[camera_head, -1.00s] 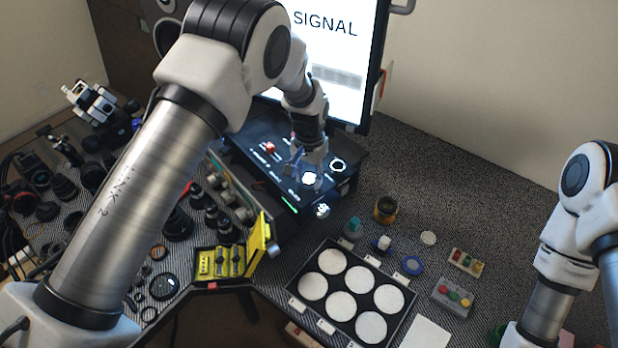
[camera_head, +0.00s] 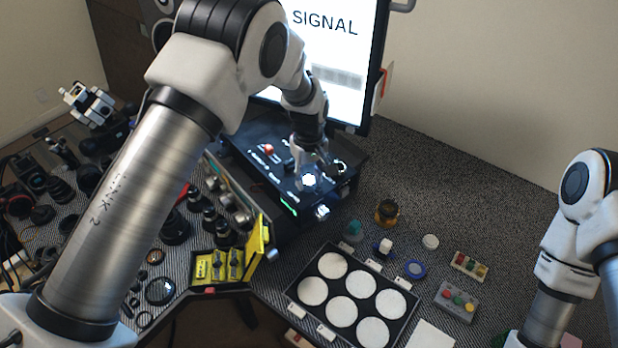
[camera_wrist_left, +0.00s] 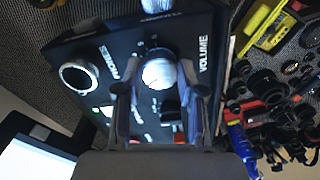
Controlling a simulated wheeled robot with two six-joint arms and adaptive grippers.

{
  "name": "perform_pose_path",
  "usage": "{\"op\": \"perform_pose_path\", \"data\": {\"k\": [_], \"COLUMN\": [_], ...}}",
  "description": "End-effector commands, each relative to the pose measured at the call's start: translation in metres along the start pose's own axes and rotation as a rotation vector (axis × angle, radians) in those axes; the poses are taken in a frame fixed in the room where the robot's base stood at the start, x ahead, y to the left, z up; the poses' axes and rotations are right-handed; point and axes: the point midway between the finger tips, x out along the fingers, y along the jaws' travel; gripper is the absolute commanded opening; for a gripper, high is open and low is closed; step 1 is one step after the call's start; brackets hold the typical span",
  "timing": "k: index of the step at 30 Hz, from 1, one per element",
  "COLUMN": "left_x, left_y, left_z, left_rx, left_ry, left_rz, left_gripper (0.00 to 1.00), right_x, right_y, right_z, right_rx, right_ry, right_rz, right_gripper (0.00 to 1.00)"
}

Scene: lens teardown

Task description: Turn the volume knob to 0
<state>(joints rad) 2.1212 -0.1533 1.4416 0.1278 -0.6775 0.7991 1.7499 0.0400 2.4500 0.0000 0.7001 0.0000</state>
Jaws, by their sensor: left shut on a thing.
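The black control box (camera_head: 262,170) stands in front of the screen. Its pale round volume knob (camera_head: 309,181) also shows in the left wrist view (camera_wrist_left: 160,72), beside the VOLUME lettering. My left gripper (camera_wrist_left: 160,88) reaches it from above, with a finger on either side, and is shut on the knob. In the head view the left gripper (camera_head: 312,168) partly covers the panel around the knob. The knob's exact pointer setting is too small to read. My right arm shows at the right edge, but its gripper is out of view.
A ringed PHONES socket (camera_wrist_left: 78,77) is near the knob. The screen (camera_head: 335,60) stands behind the box. A black tray with several white discs (camera_head: 411,308) and a yellow case (camera_head: 252,252) lie in front. Lens parts crowd the left side.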

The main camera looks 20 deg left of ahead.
Motion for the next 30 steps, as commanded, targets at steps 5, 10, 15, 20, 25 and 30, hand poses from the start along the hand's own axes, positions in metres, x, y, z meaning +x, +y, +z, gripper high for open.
{"op": "perform_pose_path", "data": {"k": [5, 10, 15, 20, 25, 30], "left_x": [0.0041, 0.004, 0.0038, 0.0036, 0.0035, 0.0034], "left_y": [-0.0019, -0.0021, -0.0022, -0.0023, -0.0024, -0.0025], "left_z": [0.0018, 0.0019, 0.0019, 0.0019, 0.002, 0.0021], "left_rx": [-0.166, -0.328, -0.489, -0.64, -0.786, -0.903], "left_ry": [-0.005, -0.005, -0.004, -0.004, -0.003, -0.003], "left_rz": [-0.007, -0.007, -0.008, -0.008, -0.009, -0.009], "left_gripper": [0.04, 0.04, 0.04, 0.04, 0.04, 0.04], "right_x": [0.0041, 0.0062, 0.0081, 0.0097, 0.011, 0.012], "right_y": [0.0, 0.0, 0.0001, 0.0001, 0.0001, 0.0001], "right_z": [0.0, 0.0, 0.0, 0.0, 0.0, 0.0], "right_rx": [0.0, 0.0, 0.0, 0.0, 0.0, 0.0], "right_ry": [0.0, 0.0, 0.0, 0.0, 0.0, 0.0], "right_rz": [0.0, 0.0, 0.0, 0.0, 0.0, 0.0], "right_gripper": [0.4, 0.4, 0.4, 0.4, 0.4, 0.4]}}
